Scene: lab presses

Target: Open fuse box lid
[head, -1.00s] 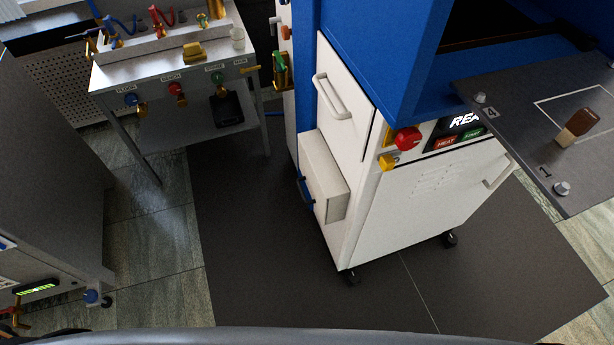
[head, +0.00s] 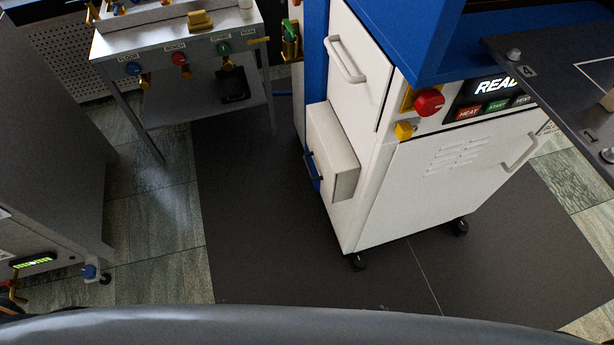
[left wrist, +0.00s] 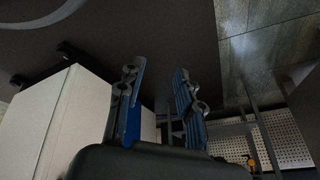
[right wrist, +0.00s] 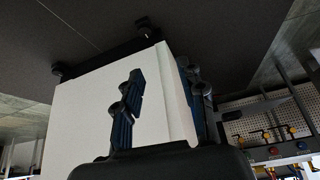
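A pale box (head: 332,148) sits on the left side of the white press cabinet (head: 430,170), below a panel with a bar handle; it looks like the fuse box. Its lid appears closed, and a small dark handle (head: 313,166) shows at its left side. Neither gripper shows in the head view. My left gripper (left wrist: 160,70) has its fingers apart with nothing between them, with a pale box-like surface to its left. My right gripper (right wrist: 161,74) has its fingers apart and empty, in front of a large white surface, with no clear contact visible.
A bench with valves (head: 180,50) stands at the back left. A grey cabinet (head: 50,150) is at the far left. A dark plate (head: 560,90) juts out at the right. Dark floor matting (head: 250,220) lies clear around the wheeled press cabinet.

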